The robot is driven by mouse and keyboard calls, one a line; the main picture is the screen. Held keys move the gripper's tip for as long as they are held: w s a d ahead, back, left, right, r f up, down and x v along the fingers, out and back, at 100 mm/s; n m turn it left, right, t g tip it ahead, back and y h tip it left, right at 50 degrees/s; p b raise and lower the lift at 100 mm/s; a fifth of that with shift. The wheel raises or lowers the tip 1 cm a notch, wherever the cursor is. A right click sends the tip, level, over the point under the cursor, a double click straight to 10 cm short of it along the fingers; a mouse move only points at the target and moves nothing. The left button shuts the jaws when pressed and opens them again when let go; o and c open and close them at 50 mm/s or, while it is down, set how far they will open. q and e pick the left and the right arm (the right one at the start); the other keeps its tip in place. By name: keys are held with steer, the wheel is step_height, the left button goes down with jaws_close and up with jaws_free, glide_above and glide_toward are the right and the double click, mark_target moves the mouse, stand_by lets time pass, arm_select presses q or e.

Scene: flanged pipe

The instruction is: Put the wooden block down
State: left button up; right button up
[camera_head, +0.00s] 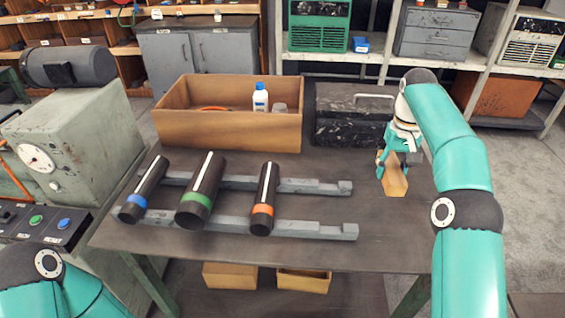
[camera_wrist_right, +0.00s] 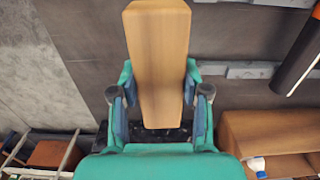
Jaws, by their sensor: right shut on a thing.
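The wooden block (camera_head: 395,181) is light brown and long. My right gripper (camera_head: 391,164) is shut on it near the right side of the workbench (camera_head: 300,252). In the head view the block hangs down from the fingers, and I cannot tell whether its lower end touches the bench top. In the right wrist view the block (camera_wrist_right: 158,60) sits between the two fingers of my right gripper (camera_wrist_right: 159,105), its far part reaching past them. My left gripper is out of view; only part of my left arm shows at the lower left.
Three dark cylinders with blue, green and orange bands (camera_head: 264,199) lie across two grey rails (camera_head: 295,229). A wooden crate (camera_head: 226,130) holding a white bottle (camera_head: 260,97) and a black case (camera_head: 345,118) stand behind. Bare bench top lies between the rails and the block.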

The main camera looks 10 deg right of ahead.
steer(key=shift+s+d+r, duration=0.25)
steer(key=shift+d+r, duration=0.6)
steer(key=shift+d, duration=0.1)
steer(key=b, duration=0.5)
glide_above(380, 223)
step_height(380, 223, down, 8)
step_height(380, 223, down, 6)
steer(key=shift+f+b, duration=0.25)
steer(key=shift+b, duration=0.1)
steer(key=shift+f, duration=2.65)
steer(key=o, duration=1.2)
steer(key=shift+f, duration=0.1)
